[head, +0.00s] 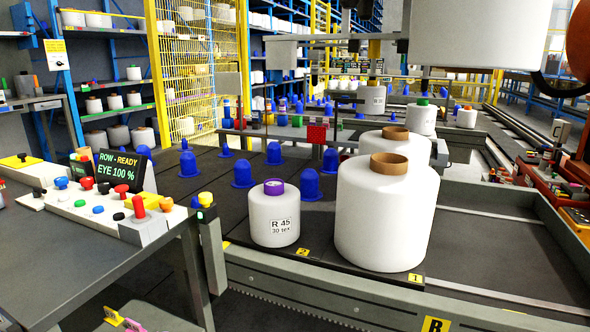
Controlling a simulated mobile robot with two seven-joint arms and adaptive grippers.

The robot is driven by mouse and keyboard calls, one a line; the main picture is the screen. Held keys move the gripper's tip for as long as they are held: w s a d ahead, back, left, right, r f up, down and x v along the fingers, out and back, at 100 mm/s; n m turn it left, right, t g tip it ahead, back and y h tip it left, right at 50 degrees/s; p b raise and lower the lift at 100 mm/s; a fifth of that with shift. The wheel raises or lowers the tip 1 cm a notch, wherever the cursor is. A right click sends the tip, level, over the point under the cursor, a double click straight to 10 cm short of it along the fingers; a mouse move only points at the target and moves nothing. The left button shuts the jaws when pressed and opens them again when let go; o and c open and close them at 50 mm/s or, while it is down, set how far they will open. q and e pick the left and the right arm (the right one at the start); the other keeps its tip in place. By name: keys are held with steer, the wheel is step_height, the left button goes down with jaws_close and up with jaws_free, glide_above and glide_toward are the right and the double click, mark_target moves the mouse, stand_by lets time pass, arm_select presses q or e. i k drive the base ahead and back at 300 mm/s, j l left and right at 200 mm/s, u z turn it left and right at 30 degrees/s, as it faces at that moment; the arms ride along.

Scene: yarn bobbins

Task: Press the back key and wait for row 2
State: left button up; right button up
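A control panel (88,207) with several coloured buttons and small levers lies on the grey desk at the left. I cannot tell which of its keys is the back key. A tilted black display (118,170) on it reads "ROW - READY" and "EYE 100 %". A yellow plate marked 2 (302,252) is on the table's front edge, by a white bobbin (273,215) with a purple top, labelled "R 45 30 tex". A plate marked 1 (415,278) is by a larger white bobbin (385,220) with a brown core. Neither of my grippers is in view.
Bare blue pegs (243,172) stand on the dark table. A large white bobbin (478,35) hangs at the top right. A post with a yellow top (205,200) stands beside the desk's right end. The desk front (90,265) is clear.

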mark_target(64, 197)
steer(key=u, duration=1.25)
